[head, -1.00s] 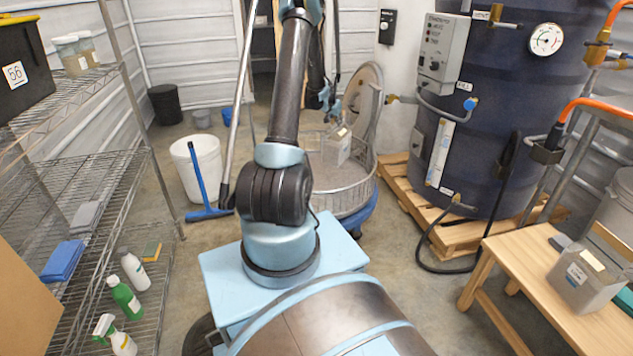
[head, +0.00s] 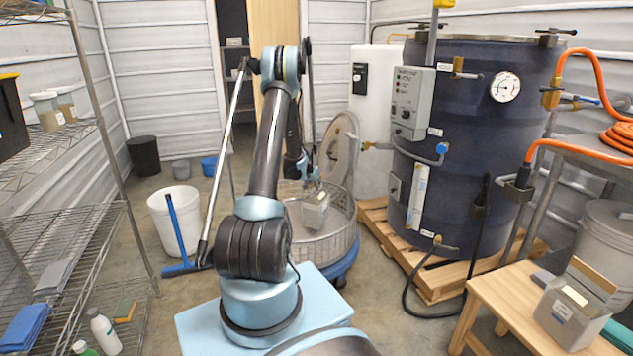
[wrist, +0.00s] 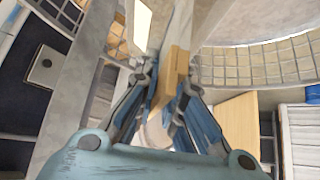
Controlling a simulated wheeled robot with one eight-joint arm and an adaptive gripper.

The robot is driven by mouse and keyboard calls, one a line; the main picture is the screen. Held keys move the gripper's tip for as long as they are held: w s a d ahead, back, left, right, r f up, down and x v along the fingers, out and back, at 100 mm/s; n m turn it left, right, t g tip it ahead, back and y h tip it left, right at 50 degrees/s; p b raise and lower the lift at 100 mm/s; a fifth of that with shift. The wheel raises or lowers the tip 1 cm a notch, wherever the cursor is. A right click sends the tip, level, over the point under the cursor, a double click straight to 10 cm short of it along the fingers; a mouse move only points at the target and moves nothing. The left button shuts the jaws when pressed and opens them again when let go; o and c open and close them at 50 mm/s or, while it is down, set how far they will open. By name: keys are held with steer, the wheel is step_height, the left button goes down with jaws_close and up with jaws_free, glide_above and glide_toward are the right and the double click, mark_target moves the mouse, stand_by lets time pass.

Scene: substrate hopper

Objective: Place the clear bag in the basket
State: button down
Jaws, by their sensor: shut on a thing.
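My gripper (head: 312,181) is shut on the clear bag (head: 315,212), holding it by its top. The bag is pale and see-through with a tan strip. It hangs within the outline of the round wire basket (head: 335,248); I cannot tell whether it touches the basket floor. In the wrist view the fingers (wrist: 168,88) close on the tan strip and clear film of the bag (wrist: 178,40), and the basket's mesh wall (wrist: 265,62) curves behind. The bag's lower part is hidden there.
A round lid (head: 340,150) stands open behind the basket. A dark blue drum (head: 460,170) on a pallet is to the right. A wooden bench (head: 500,305) holds a similar bag (head: 568,312). A white bucket (head: 172,222) and blue squeegee (head: 180,240) stand left, beside wire shelving (head: 75,225).

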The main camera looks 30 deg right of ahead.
steer(key=shift+f, duration=1.45)
steer(key=c, duration=1.7)
jaws_free()
steer(key=shift+r, duration=0.1)
